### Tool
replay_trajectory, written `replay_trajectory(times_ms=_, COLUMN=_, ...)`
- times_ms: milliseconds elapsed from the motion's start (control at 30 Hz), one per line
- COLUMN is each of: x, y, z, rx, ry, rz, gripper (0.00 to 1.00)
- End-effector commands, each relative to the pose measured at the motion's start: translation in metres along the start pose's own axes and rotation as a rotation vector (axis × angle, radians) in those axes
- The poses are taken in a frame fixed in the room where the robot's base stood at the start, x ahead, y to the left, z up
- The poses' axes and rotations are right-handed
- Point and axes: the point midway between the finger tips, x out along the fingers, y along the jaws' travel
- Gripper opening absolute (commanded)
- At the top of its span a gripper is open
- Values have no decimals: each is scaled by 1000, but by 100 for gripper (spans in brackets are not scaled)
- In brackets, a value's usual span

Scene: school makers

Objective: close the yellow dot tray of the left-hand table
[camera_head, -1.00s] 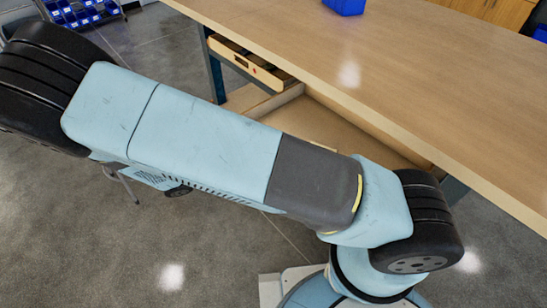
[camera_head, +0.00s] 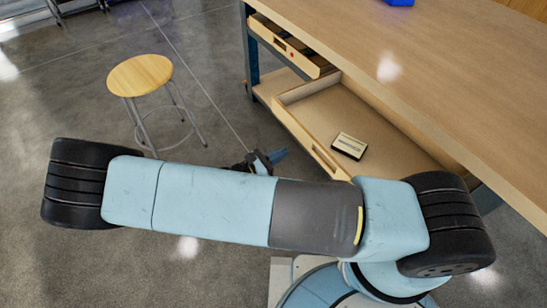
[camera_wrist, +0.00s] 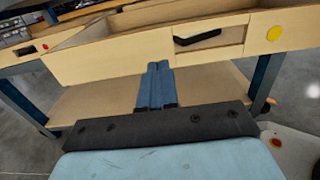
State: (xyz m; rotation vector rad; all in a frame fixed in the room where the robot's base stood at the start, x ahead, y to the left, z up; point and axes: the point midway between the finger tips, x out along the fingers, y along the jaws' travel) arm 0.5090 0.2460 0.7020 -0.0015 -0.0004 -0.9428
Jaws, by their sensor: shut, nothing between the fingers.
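The yellow dot tray (camera_head: 375,128) is a pale wooden drawer, pulled well out from under the table top in the head view. A small cream and black box (camera_head: 348,146) lies inside it. In the wrist view its front board (camera_wrist: 115,58) spans the upper part, with a yellow dot (camera_wrist: 274,33) at the right and a handle slot (camera_wrist: 205,40) beside it. My gripper (camera_wrist: 157,70) is shut and empty, with its blue fingers pointing at the front's lower edge; contact cannot be told. In the head view my gripper (camera_head: 276,156) is just left of the tray front, partly hidden by my arm.
The table (camera_head: 455,75) has a wooden top. A red dot tray (camera_head: 285,45) sits partly open farther along it. A lower shelf (camera_wrist: 110,103) runs beneath. A stool (camera_head: 140,76) stands at left; the floor between is clear.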

Motion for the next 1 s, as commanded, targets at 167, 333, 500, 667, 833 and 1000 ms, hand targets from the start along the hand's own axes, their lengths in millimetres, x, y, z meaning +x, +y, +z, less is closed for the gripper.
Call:
replay_trajectory(times_ms=167, x=33, y=-1, z=0, rx=-1, ry=-2, rz=-2, gripper=0)
replay_trajectory(times_ms=333, x=59, y=0, z=0, rx=1, ry=-1, rz=0, gripper=0)
replay_trajectory(times_ms=500, x=77, y=0, z=0, rx=2, ry=-1, rz=0, gripper=0)
replay_trajectory(times_ms=667, x=84, y=0, z=0, rx=2, ry=1, rz=1, gripper=0)
replay_trajectory(times_ms=833, x=85, y=0, z=0, rx=2, ry=1, rz=1, gripper=0)
replay_trajectory(times_ms=1000, x=87, y=-1, z=0, rx=1, ry=1, rz=2, gripper=0)
